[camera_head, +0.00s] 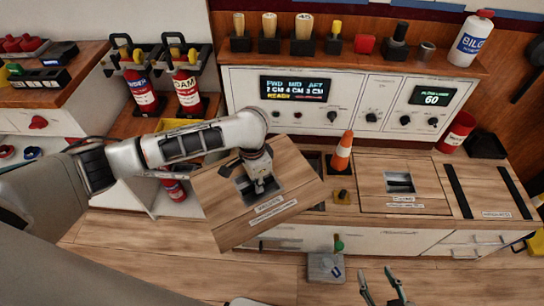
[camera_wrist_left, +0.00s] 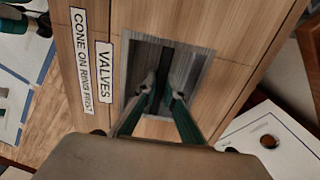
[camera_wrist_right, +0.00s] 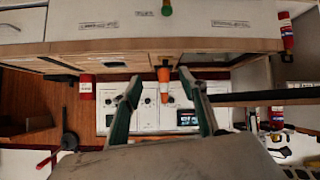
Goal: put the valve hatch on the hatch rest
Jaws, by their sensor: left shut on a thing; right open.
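The valve hatch (camera_head: 285,215) is a wood-grain panel with a grey recessed grip and a white label. It hangs tilted above the counter front, left of the orange cone. My left gripper (camera_head: 262,186) is shut on it with the fingers in the recess. The left wrist view shows the hatch (camera_wrist_left: 105,125) with its "VALVES" and "CONE ON RING FIRST" labels, and the fingertips (camera_wrist_left: 162,92) in the recess. The likely hatch rest is the pair of black strips (camera_head: 459,191) at the counter's right; its label is too small to read. My right gripper (camera_head: 386,288) is open and empty at the front.
The orange-and-white cone (camera_head: 341,155) stands on the counter beside a dark opening (camera_head: 315,164), partly hidden by the hatch. Another panel with a recessed grip (camera_head: 399,183) lies between cone and strips. A red canister (camera_head: 456,132) stands behind the strips. The strips look bare.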

